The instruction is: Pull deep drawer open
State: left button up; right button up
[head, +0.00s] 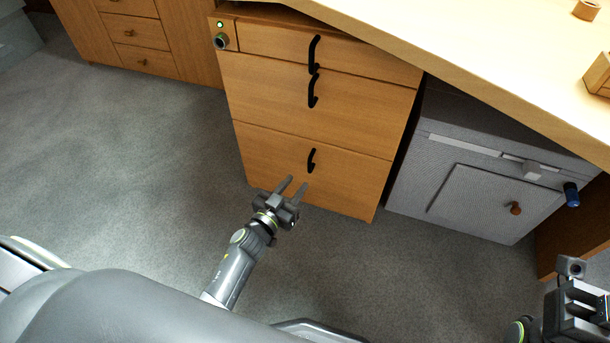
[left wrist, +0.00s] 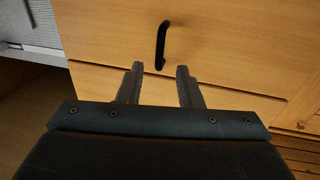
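The wooden drawer unit has a shallow top drawer (head: 290,46), a taller middle drawer (head: 265,95) and a tall bottom drawer (head: 270,160); all look shut. Each has a black hooked handle. The bottom drawer's handle (head: 311,160) also shows in the left wrist view (left wrist: 162,45), upside down there. My left gripper (head: 296,182) is open and empty, in front of the bottom drawer. In the left wrist view the handle lies beyond and between its fingertips (left wrist: 158,69), apart from them. My right gripper (head: 590,305) is at the lower right, away from the drawers; its fingers are unclear.
A grey cabinet (head: 475,185) with a small door stands right of the drawers. A pale worktop (head: 450,50) overhangs them. A round knob (head: 221,41) and green light sit at the unit's upper left. Carpet (head: 140,170) is clear at left.

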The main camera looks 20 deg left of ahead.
aim_at(309, 168)
pick_arm(q)
jog(key=b+x, duration=0.1)
jog(key=x, duration=0.5)
jog(key=shift+b, duration=0.3)
jog(key=shift+c, duration=0.3)
grip_shut()
